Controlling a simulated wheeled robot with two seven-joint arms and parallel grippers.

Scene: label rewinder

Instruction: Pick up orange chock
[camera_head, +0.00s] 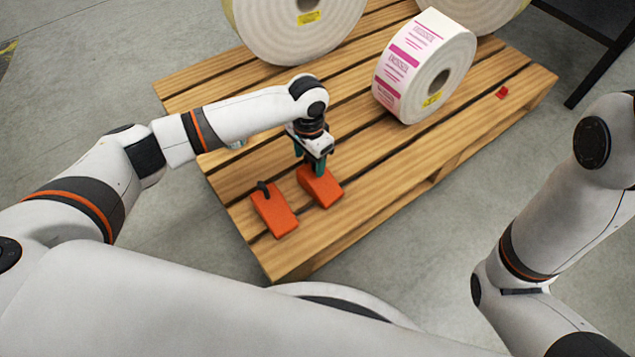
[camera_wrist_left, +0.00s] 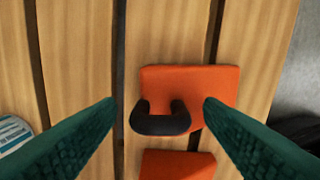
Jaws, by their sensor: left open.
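Two orange chocks lie side by side on the wooden pallet. The left orange chock (camera_head: 274,212) has a black handle standing up at its far end. The right orange chock (camera_head: 322,189) is under my left gripper (camera_head: 312,168), which hides its far end. In the left wrist view an orange chock (camera_wrist_left: 200,84) with a black handle (camera_wrist_left: 160,120) lies between the open green fingers of the left gripper (camera_wrist_left: 160,108). A second orange chock (camera_wrist_left: 178,165) shows in part at the bottom edge. The left gripper is empty. My right gripper is out of view.
The wooden pallet (camera_head: 375,181) carries large white label rolls (camera_head: 290,38) at the back and a smaller roll with pink print (camera_head: 420,65). A small red piece (camera_head: 502,92) lies near the right edge. A white labelled object (camera_wrist_left: 13,133) shows at the wrist view's left.

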